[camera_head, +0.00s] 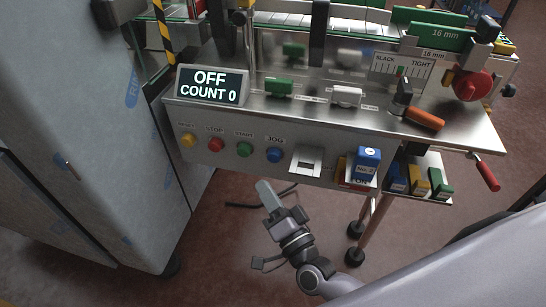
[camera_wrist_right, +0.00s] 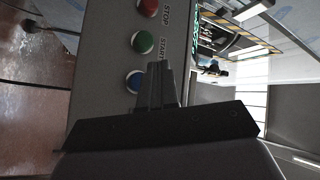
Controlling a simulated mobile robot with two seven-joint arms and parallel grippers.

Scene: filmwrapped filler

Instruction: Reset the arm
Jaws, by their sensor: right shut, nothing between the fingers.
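My right gripper (camera_head: 268,192) hangs in front of the machine's panel, below the jog button, in the head view. It is shut and empty. In the right wrist view its closed fingers (camera_wrist_right: 159,84) stand upright in front of the button panel. My grey right arm comes in from the lower right of the head view. My left gripper is not in these views.
The steel machine (camera_head: 330,118) has a display (camera_head: 212,86) reading OFF, COUNT 0. Reset, stop, start and jog (camera_head: 275,155) buttons line its front. Blue, yellow and green blocks (camera_head: 417,184) sit on a side shelf. A wrapped cabinet (camera_head: 80,120) stands left. Floor below is mostly free.

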